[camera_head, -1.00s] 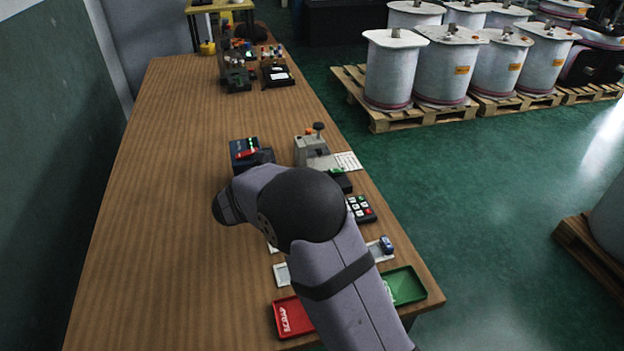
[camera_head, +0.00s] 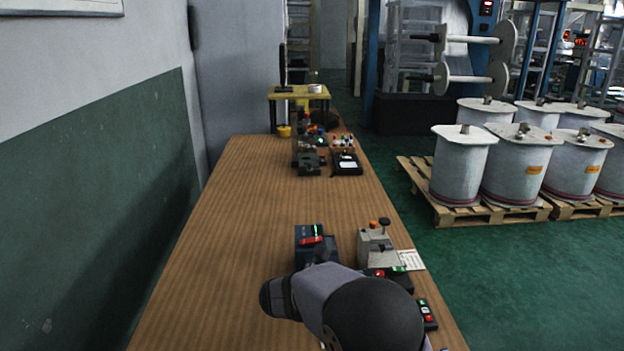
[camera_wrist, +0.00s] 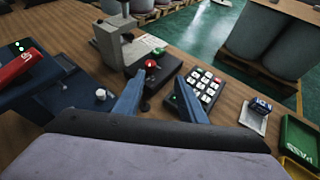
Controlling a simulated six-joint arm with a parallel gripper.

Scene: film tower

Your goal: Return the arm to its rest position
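My arm reaches in from the bottom of the head view, with its dark round joint low in the picture above the bench. My gripper (camera_wrist: 157,90) shows in the wrist view as two blue-grey fingers standing well apart. Nothing is held between them. In the wrist view, a black box with a red button (camera_wrist: 151,64) lies beyond the gap between the fingers. The fingertips are hidden in the head view behind my arm.
The wooden bench (camera_head: 215,240) is bare along its left side. A dark blue device (camera_head: 309,236) and a grey device (camera_head: 375,246) stand close to my arm. A keypad (camera_wrist: 204,87) and a green PASS tray (camera_wrist: 298,138) are at right in the wrist view.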

